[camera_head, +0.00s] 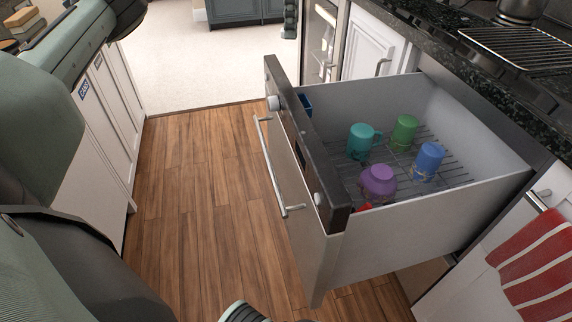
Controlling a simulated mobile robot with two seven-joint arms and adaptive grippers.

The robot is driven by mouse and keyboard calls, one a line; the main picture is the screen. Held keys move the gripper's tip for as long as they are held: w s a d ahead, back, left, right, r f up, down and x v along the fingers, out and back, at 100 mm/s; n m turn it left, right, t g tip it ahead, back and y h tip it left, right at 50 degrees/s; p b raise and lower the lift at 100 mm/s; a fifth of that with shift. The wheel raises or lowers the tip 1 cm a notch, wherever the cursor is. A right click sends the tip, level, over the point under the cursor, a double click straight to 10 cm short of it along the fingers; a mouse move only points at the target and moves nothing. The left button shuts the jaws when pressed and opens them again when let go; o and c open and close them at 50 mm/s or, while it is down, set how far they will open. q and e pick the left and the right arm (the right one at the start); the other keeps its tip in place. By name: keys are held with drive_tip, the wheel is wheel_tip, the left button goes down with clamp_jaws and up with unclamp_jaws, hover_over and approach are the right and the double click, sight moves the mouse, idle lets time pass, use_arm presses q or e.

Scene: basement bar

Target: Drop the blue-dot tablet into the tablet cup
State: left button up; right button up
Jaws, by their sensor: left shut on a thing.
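A small grey-and-black part of my left gripper (245,312) shows at the bottom edge, below and left of the open drawer (430,225). Its fingertips and what they are shut on are below the picture. I cannot make out the blue-dot tablet. The drawer holds a teal mug (361,138), a green cup (404,131), a blue cup (428,158) and a purple cup (378,181) on a wire rack. I cannot tell whether any is the tablet cup. My right gripper is not in view.
The drawer's front has a long bar handle (270,165). A blue thing (305,103) and a red thing (363,207) show just inside its front. A red-and-white towel (530,270) hangs at lower right. Wooden floor (200,200) is clear between cabinets and drawer.

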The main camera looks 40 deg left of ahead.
use_arm(q)
wheel_tip(320, 180, down, 6)
drive_tip(key=shift+a, duration=0.15)
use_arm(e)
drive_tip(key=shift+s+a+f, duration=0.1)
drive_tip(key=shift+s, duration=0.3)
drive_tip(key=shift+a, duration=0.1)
use_arm(q)
drive_tip(key=o, duration=0.9)
wheel_tip(320, 180, up, 12)
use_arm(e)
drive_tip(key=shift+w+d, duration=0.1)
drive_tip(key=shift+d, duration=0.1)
